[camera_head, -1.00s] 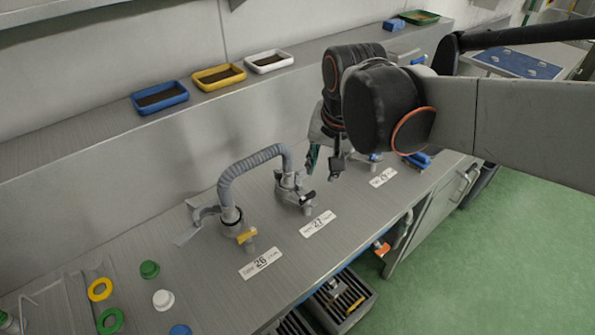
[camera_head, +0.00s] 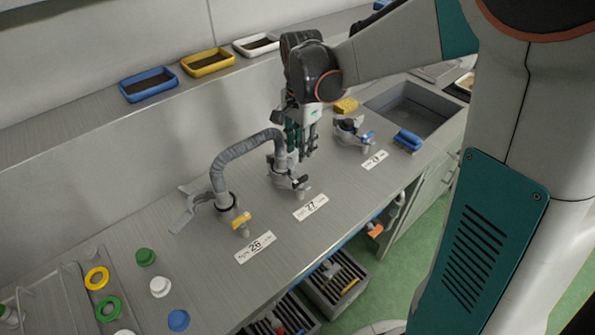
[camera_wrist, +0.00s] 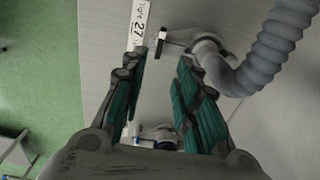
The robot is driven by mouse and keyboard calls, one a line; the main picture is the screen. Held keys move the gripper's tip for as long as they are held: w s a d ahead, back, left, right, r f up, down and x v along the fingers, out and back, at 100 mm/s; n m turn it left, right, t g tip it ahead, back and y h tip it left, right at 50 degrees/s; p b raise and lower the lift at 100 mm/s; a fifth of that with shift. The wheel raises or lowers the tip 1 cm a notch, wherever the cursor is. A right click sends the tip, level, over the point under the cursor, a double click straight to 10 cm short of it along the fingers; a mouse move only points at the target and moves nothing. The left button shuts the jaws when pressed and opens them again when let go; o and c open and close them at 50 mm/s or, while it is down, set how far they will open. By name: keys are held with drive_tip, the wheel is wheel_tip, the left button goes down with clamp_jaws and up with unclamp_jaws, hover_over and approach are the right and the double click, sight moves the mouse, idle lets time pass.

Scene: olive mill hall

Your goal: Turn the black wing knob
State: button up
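The black wing knob (camera_head: 300,181) sits on the grey tap (camera_head: 282,178) behind the label marked 27 (camera_head: 311,207). In the wrist view the tap (camera_wrist: 205,42) is near the top, with the dark knob (camera_wrist: 159,45) beside the label (camera_wrist: 139,25). My gripper (camera_head: 298,152) points down just above and behind the knob in the head view. Its green-padded fingers are apart in the wrist view (camera_wrist: 160,65), with nothing between them in their grip. The fingers partly hide the tap's top. I cannot tell whether they touch it.
A grey hose (camera_head: 240,150) links this tap to the tap with a yellow knob (camera_head: 241,220) at the left. A tap with a blue knob (camera_head: 368,135) stands to the right, near a blue brush-like object (camera_head: 408,140) and a sink (camera_head: 415,105). Coloured caps lie at the left.

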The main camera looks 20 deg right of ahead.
sight(300, 178)
wheel_tip(300, 178, down, 12)
drive_tip(key=b, duration=0.3)
drive_tip(key=shift+r, duration=0.15)
clamp_jaws()
